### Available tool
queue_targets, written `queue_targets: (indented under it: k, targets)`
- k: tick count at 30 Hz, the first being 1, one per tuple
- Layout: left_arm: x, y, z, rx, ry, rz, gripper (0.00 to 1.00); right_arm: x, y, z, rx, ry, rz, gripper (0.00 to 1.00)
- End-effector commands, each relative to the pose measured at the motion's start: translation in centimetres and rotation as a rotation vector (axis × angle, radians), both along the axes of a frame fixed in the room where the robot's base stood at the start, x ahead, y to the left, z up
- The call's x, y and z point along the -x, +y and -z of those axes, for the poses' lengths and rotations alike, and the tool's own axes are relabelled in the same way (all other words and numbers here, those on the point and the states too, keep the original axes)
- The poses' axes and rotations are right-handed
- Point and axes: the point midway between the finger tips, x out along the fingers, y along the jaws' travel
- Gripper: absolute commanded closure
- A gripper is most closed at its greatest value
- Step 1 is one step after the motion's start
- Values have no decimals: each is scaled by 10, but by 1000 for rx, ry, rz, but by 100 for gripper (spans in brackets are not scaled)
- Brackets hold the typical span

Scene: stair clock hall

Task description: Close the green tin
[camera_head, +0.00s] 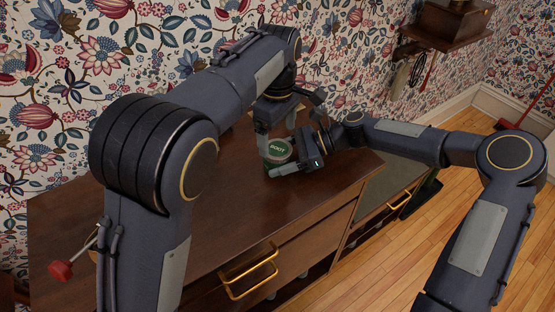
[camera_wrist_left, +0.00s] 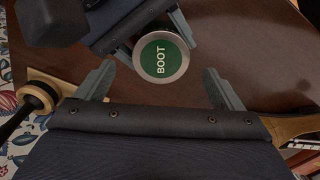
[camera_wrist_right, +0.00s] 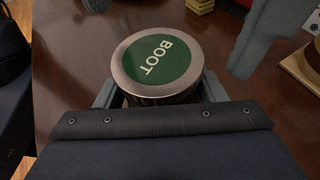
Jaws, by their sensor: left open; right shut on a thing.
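The green tin (camera_head: 278,150) stands upright on the dark wooden cabinet top. Its round lid has a silver rim and a green label reading BOOT, and it lies over the tin in the right wrist view (camera_wrist_right: 160,62). I cannot tell whether the lid is fully pressed down. My right gripper (camera_head: 284,162) is shut on the tin, with its fingers on either side of the body below the lid (camera_wrist_right: 160,98). My left gripper (camera_head: 277,132) is open and empty above the tin. In the left wrist view the lid (camera_wrist_left: 162,57) shows just beyond and between the open fingertips.
The cabinet top (camera_head: 215,225) is clear in front of the tin. A wooden piece with a black round end (camera_wrist_left: 38,97) lies at the left of the left wrist view. A yellow block (camera_wrist_right: 200,5) is behind the tin. Flowered wallpaper (camera_head: 60,120) bounds the back.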

Motion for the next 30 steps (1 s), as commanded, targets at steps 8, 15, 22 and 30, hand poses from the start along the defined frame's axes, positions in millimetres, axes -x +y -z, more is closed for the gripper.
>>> queue_targets:
  k: [8, 15, 22, 30]
  targets:
    - [0, 0, -16, -1, 2, -1, 11, 0, 0, 0, 0, 0, 1, 100]
    - [0, 0, -16, -1, 2, -1, 0, 0, 0, 0, 0, 0, 1, 100]
    - [0, 0, -17, -1, 2, -1, 0, 0, 0, 0, 0, 0, 1, 100]
    - [-1, 0, -51, 1, -3, -3, 0, -1, 0, 0, 0, -1, 2, 100]
